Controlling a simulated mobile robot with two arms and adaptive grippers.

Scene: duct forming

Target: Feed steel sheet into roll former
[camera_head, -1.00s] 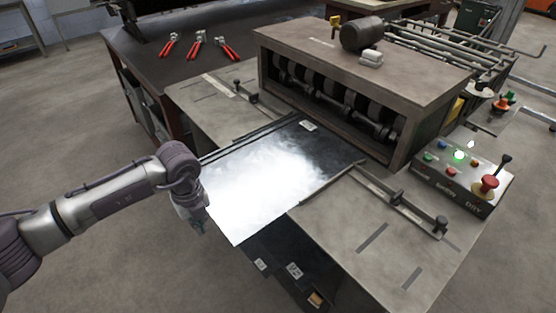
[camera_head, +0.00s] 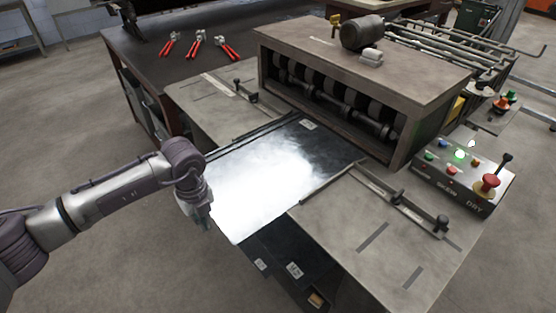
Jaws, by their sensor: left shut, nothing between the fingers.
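The bright steel sheet (camera_head: 262,182) lies flat on the dark infeed bed in front of the roll former (camera_head: 365,75). Its far end is short of the dark rollers (camera_head: 335,100), with a strip of dark bed between. My left gripper (camera_head: 205,222) is at the sheet's near left edge, pointing down. Its fingers are shut with nothing between them; whether they touch the edge I cannot tell. My right gripper is not in view.
Guide bars with clamps stand on the left table (camera_head: 210,105) and right table (camera_head: 385,235). A control box (camera_head: 462,170) with a lit green button and red knob is at right. Red-handled snips (camera_head: 198,40) lie on the dark bench. Floor at left is clear.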

